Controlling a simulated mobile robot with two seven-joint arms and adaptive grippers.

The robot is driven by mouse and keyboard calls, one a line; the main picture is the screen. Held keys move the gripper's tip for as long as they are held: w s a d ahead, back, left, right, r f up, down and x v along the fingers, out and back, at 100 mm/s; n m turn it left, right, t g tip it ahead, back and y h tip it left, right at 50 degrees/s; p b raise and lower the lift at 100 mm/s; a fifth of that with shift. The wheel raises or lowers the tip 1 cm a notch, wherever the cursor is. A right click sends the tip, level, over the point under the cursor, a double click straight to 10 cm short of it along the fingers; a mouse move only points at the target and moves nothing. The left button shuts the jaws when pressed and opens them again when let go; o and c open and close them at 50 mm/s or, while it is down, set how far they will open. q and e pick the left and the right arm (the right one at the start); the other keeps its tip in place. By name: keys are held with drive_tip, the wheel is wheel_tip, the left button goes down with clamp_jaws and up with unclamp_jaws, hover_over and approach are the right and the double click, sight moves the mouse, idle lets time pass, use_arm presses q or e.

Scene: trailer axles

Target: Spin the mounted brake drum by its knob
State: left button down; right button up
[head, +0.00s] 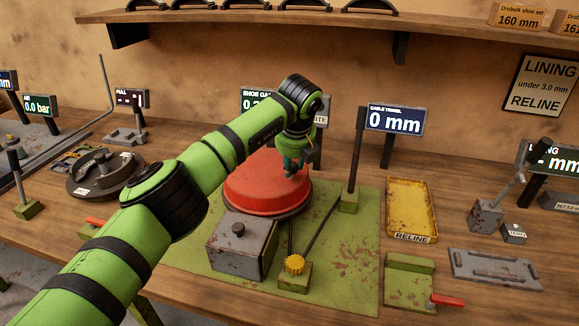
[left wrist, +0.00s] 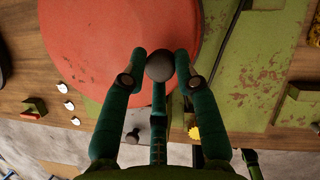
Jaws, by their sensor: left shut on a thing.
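The red brake drum (head: 262,188) lies flat on its mount over the green plate at the middle of the bench. It also fills the upper left of the left wrist view (left wrist: 95,45). Its dark round knob (left wrist: 160,66) stands near the drum's edge. My left gripper (head: 291,168) reaches down over the right part of the drum. In the left wrist view its teal fingers (left wrist: 158,70) are shut on the knob from both sides. The fingers hide the knob in the head view.
A grey box (head: 238,245) and a yellow toothed knob (head: 294,264) sit in front of the drum. A dark post (head: 356,155) stands at its right, near the "0 mm" display (head: 395,120). A yellow "RELINE" tray (head: 411,208) lies farther right.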

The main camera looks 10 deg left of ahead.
use_arm(q)
drive_tip(key=shift+w+r, duration=0.25)
drive_tip(key=shift+r, duration=0.05)
drive_tip(key=c, duration=1.3)
unclamp_jaws()
drive_tip(key=o, duration=0.3)
drive_tip(key=shift+a+f, duration=0.1)
drive_tip(key=shift+f, duration=0.05)
drive_tip(key=shift+s, duration=0.1)
drive_tip(key=v, duration=1.2)
